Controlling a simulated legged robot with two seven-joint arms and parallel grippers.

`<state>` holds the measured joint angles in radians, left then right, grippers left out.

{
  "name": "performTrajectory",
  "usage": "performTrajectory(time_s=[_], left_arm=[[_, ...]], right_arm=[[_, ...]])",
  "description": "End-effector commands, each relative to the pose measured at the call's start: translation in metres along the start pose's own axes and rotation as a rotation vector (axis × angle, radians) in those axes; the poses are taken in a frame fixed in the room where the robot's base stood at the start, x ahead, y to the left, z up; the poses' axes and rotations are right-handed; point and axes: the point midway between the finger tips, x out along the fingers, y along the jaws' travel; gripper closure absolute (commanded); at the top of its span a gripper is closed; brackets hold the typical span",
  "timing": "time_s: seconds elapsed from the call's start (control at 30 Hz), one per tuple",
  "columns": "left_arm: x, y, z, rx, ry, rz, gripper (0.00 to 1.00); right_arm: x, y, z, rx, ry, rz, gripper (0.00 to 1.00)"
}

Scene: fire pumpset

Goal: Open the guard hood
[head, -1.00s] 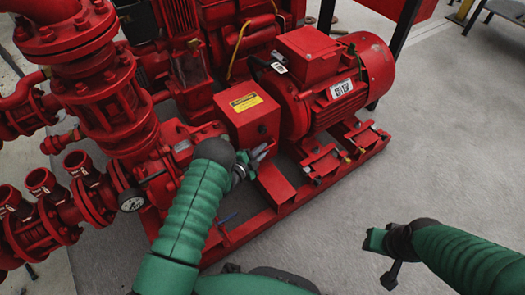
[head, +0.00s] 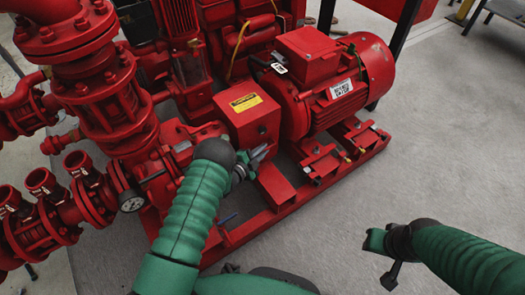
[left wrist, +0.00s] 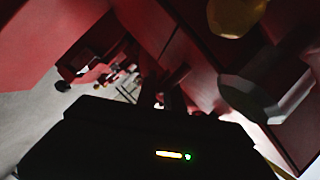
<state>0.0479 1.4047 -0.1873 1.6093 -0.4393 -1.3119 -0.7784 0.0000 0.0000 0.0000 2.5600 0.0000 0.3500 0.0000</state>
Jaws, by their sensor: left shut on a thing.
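The guard hood (head: 248,112) is a red box with a yellow warning label, between the pump and the motor. It looks closed, sitting upright over the coupling area. My left gripper (head: 260,156) is at the lower front side of the hood, shut on it. The exact grip point is small and partly hidden by my wrist. The left wrist view is dark and shows red panels (left wrist: 190,65) close around the fingers. My right gripper (head: 382,250) is out over bare floor, away from the pumpset; its jaw state is unclear.
The red motor (head: 345,90) stands right of the hood on the red base frame (head: 270,215). Red pipes and valves (head: 95,85) with a pressure gauge (head: 132,200) crowd the left. The grey floor (head: 445,130) at right is clear.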

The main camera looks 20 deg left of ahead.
Motion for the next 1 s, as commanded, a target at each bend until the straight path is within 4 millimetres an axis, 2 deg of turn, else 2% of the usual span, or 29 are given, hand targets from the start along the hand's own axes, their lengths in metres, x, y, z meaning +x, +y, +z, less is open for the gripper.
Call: performTrajectory(time_s=[0.03,0.57,0.77,1.0], left_arm=[[-0.002,0.006,0.001,-0.006,-0.003,0.011,1.0],[-0.004,0.005,-0.003,-0.016,-0.004,0.018,1.0],[-0.011,-0.007,-0.02,-0.071,-0.004,0.043,1.0],[-0.027,-0.036,-0.059,-0.221,-0.005,0.106,1.0]], right_arm=[[0.0,0.0,0.0,0.0,0.0,0.0,0.67],[-0.005,0.0,-0.001,0.0,0.0,0.0,0.67],[-0.029,0.0,-0.007,0.0,0.0,0.0,0.67],[-0.083,0.0,-0.02,0.0,0.0,0.0,0.67]])
